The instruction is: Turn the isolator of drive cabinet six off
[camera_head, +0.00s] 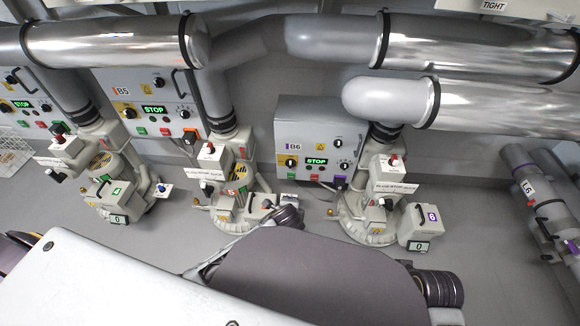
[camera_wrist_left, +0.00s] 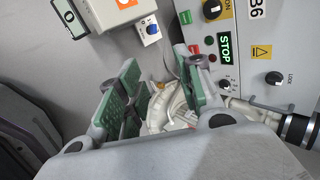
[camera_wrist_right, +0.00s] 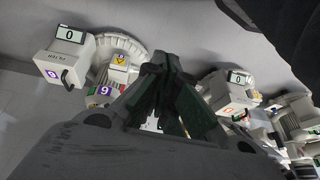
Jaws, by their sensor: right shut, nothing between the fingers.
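Drive cabinet B6 (camera_head: 318,130) stands on the wall in the head view, a grey box with a lit green STOP display (camera_head: 316,161). Its isolator (camera_head: 290,161) is a dark rotary knob on a yellow plate at the left of the panel. In the left wrist view the panel appears turned on its side; the isolator (camera_wrist_left: 212,10) is near the top edge with ON lettering beside it. My left gripper (camera_wrist_left: 158,82) is open and empty, its green pads apart, short of the panel. My right gripper (camera_wrist_right: 166,68) is shut and empty, pointing towards floor machines. Neither gripper's fingers are clear in the head view.
Cabinet B5 (camera_head: 148,100) is to the left. Blower units (camera_head: 372,215) with numbered boxes stand below the cabinets. Large silver pipes (camera_head: 470,45) run overhead. A blue-knobbed box (camera_wrist_left: 148,31) and red and green buttons (camera_wrist_left: 190,33) lie close to my left fingers.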

